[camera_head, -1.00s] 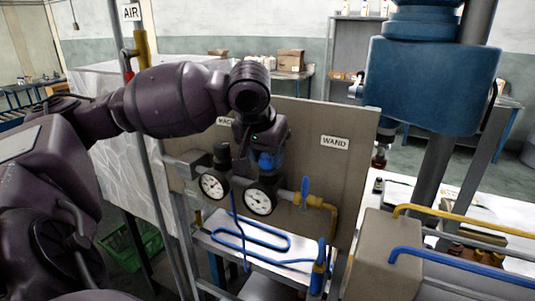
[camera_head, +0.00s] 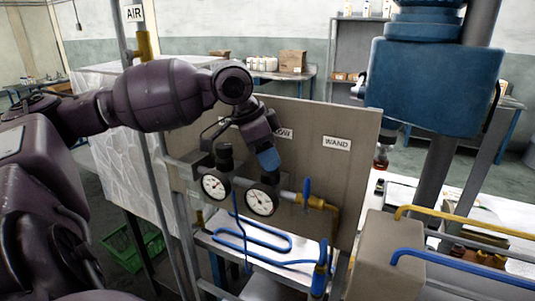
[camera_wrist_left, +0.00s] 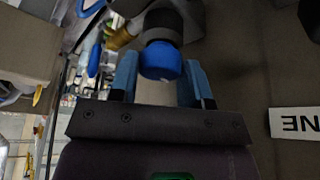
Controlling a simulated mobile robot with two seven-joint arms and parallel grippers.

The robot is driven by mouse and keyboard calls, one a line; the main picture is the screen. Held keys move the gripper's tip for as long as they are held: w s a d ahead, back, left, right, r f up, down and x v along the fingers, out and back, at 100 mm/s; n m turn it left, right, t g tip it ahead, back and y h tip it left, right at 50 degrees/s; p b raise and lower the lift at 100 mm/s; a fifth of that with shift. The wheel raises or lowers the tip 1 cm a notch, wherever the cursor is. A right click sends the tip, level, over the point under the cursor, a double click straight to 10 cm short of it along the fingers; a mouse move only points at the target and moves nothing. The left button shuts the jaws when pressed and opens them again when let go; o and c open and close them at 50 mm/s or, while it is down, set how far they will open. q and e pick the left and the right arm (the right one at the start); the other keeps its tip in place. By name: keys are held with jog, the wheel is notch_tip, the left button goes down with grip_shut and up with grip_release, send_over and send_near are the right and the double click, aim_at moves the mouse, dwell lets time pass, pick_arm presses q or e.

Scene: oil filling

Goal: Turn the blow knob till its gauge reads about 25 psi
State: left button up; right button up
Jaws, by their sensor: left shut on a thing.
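The blow knob (camera_wrist_left: 160,61) is a blue cap between the two blue fingers of my left gripper (camera_wrist_left: 160,80) in the wrist view. In the head view my left gripper (camera_head: 268,161) tilts down to the right and is shut on the knob, hiding it. The blow gauge (camera_head: 262,200) is the right-hand round white dial, just below the fingers. Its needle is too small to read exactly. My right gripper is not in view.
A second gauge (camera_head: 215,186) with a black knob (camera_head: 225,155) stands close on the left. A blue valve lever (camera_head: 306,188) and yellow pipe stand on the right. The panel (camera_head: 350,175) with a WAND sign (camera_head: 337,143) rises behind. A blue hose (camera_head: 250,240) lies below.

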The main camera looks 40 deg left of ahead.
pick_arm(q)
jog(key=shift+m+g+h, duration=0.3)
jog(key=shift+m, duration=0.7)
jog(key=o, duration=0.9)
jog(key=shift+a, duration=0.1)
jog(key=b+v, duration=0.1)
jog(key=v, duration=0.9)
jog(key=shift+a+r, duration=0.1)
jog(key=shift+r, duration=0.3)
jog(key=shift+c, duration=0.2)
